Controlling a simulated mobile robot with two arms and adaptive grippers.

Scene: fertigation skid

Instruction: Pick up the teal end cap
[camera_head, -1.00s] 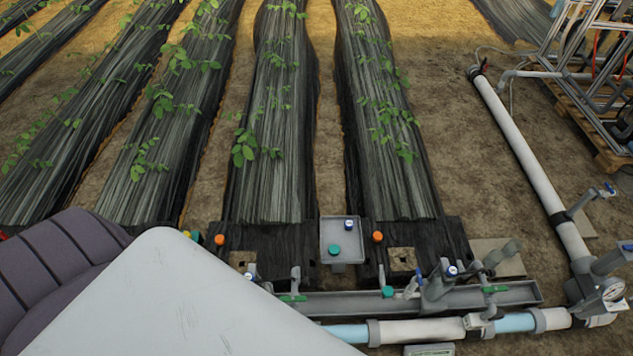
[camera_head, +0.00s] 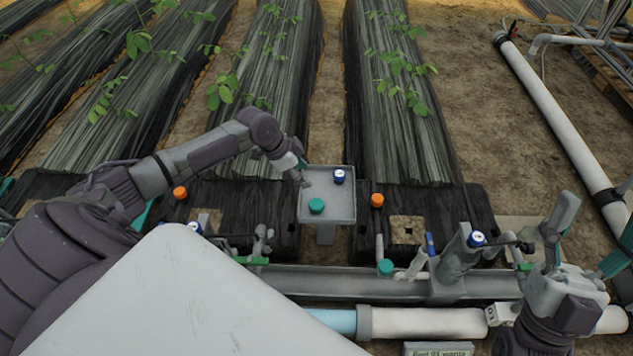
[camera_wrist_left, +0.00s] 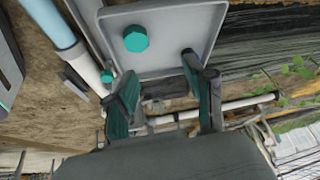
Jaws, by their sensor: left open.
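A teal end cap (camera_head: 316,206) lies in a small grey tray (camera_head: 350,215), toward its near side. In the left wrist view the cap (camera_wrist_left: 136,38) is at the top, beyond the fingertips and left of the gap. My left gripper (camera_head: 302,174) is open and empty at the tray's left edge, just behind and left of the cap, not touching it. Its fingers (camera_wrist_left: 165,90) stand apart in the left wrist view. My right gripper (camera_head: 587,238) is at the lower right, far from the tray, with its fingers apparently apart and nothing seen between them.
A blue cap (camera_head: 339,176) shares the tray. Another teal cap (camera_head: 385,267) is on the pipework in front. Orange caps (camera_head: 377,200) flank the tray. A grey channel (camera_head: 340,282) with valves and a white pipe (camera_head: 430,325) run along the front. Plant rows lie behind.

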